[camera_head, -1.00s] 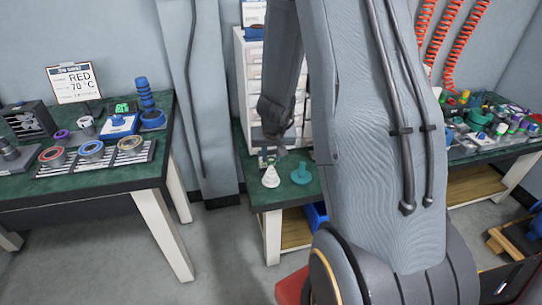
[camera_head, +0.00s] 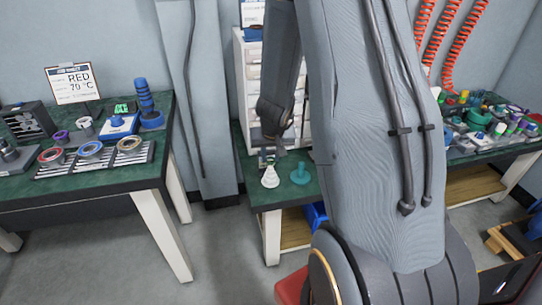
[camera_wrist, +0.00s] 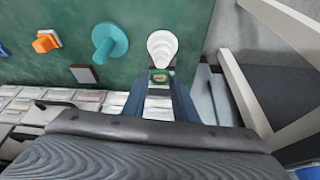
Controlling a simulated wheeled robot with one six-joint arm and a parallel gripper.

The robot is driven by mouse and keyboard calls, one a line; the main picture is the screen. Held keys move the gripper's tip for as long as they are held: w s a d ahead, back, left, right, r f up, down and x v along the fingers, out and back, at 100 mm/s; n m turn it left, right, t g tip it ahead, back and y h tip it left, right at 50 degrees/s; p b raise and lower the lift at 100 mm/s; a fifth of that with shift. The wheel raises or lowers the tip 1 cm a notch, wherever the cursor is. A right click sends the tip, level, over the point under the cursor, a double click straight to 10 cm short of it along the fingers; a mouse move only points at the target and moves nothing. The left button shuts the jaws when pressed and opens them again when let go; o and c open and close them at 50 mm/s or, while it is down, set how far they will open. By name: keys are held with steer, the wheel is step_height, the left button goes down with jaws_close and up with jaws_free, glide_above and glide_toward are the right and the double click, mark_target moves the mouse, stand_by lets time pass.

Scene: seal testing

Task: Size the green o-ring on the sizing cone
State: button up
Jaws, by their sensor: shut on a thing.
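The white stepped sizing cone (camera_head: 270,179) stands on the green top of the middle bench, and it also shows in the wrist view (camera_wrist: 162,47). In the wrist view, my gripper (camera_wrist: 161,78) is shut on the green o-ring (camera_wrist: 161,76), which sits between the fingertips just below the cone in the picture. In the head view, my gripper (camera_head: 270,157) is just above the cone's tip, small and partly hidden. I cannot tell whether the o-ring touches the cone.
A teal flanged post (camera_wrist: 109,42) stands beside the cone. An orange block (camera_wrist: 45,41) lies farther left. A white drawer cabinet (camera_head: 253,85) stands behind on the bench. The left table (camera_head: 100,187) holds coloured rings on racks, and a cluttered bench is at right.

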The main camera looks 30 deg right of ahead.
mark_target(271, 163)
steer(key=shift+f+b, duration=1.95)
steer(key=shift+b, duration=0.45)
steer(key=o, duration=1.1)
steer(key=shift+c, duration=0.2)
steer(key=shift+r, duration=0.1)
step_height(271, 163, up, 9)
steer(key=p, duration=1.2)
steer(key=shift+p, duration=0.4)
